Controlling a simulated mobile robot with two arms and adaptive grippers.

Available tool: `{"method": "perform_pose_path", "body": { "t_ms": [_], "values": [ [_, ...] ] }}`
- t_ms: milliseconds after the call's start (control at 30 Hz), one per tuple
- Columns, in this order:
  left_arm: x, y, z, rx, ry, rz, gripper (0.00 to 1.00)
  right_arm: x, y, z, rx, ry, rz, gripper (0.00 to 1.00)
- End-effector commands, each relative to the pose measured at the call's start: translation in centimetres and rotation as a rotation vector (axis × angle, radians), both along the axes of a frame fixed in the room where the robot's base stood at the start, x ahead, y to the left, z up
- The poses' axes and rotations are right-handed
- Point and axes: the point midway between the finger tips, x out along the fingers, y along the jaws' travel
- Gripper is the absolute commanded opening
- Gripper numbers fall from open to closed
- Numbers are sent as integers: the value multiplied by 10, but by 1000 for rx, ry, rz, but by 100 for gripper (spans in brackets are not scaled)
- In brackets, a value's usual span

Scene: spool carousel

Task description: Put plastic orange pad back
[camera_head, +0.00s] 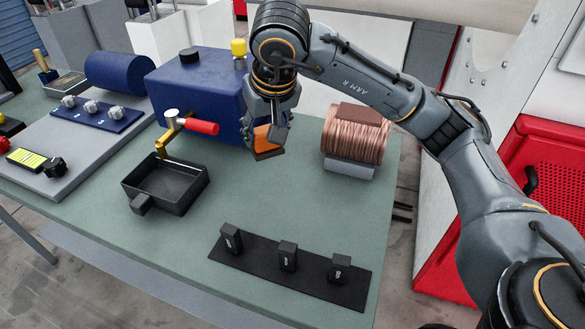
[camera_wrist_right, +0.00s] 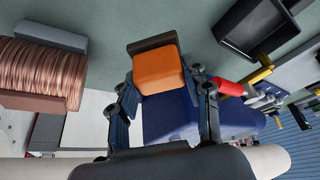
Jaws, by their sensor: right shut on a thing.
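The orange pad (camera_head: 264,134) is held in my right gripper (camera_head: 268,118), above the table between the blue box and the copper spool. It has an orange face and a brown face. In the right wrist view the pad (camera_wrist_right: 160,72) sits between the two fingers of my right gripper (camera_wrist_right: 162,88), which is shut on it. The copper spool (camera_head: 352,138) rests on a grey cradle (camera_head: 347,168) to the right of the gripper, with a brown block (camera_head: 360,115) on top. My left gripper is not in view.
The blue box (camera_head: 195,95) with a red-handled crank (camera_head: 200,127) stands left of the gripper. A black tray (camera_head: 165,185) is in front of it. A black strip (camera_head: 310,282) with three small black blocks lies near the front edge. The green table (camera_head: 255,205) between them is clear.

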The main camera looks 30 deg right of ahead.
Motion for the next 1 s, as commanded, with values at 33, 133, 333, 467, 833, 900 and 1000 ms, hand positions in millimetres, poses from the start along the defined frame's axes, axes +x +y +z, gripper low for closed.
{"method": "perform_pose_path", "body": {
  "t_ms": [33, 133, 333, 467, 833, 900, 1000],
  "values": [
    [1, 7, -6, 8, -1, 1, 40, 2, -1, -2, 3, 0, -1, 19],
    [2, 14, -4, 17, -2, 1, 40, 8, -8, -2, 5, 7, -5, 19],
    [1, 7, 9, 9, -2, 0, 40, 38, -41, -20, 4, 10, -8, 19],
    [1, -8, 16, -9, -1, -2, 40, 60, -65, -34, 5, 10, -8, 19],
    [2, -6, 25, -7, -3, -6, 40, 91, -96, -85, 4, 4, -2, 19],
    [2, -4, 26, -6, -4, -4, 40, 93, -98, -89, 3, 5, -2, 19],
    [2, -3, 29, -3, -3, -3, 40, 98, -105, -99, 3, 7, -3, 19]
  ]
}}
